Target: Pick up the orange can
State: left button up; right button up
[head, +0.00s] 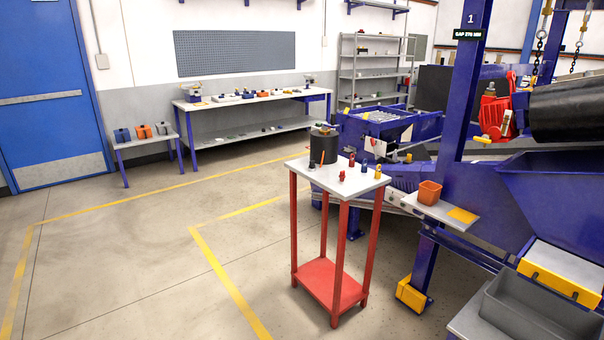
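An orange, can-like item (144,131) stands on the small low table (147,142) at the far left, between a blue item (122,135) and a grey item (163,129). It is small in the head view, so its exact shape is hard to tell. An orange open-topped container (430,192) stands on a grey shelf (447,213) of the blue machine at the right. Neither of my grippers is in view.
A red-legged stand (335,183) with a dark cylinder (324,147) and several small red and yellow items stands mid-view. A long workbench (250,99) is against the back wall. The blue machine (470,110) fills the right. Open floor (130,250) with yellow lines lies left.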

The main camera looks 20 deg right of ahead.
aim_at(429, 191)
jog(key=z, duration=0.2)
jog(key=i, duration=1.2)
jog(key=z, duration=1.15)
jog(key=i, duration=0.85)
jog(key=z, duration=0.9)
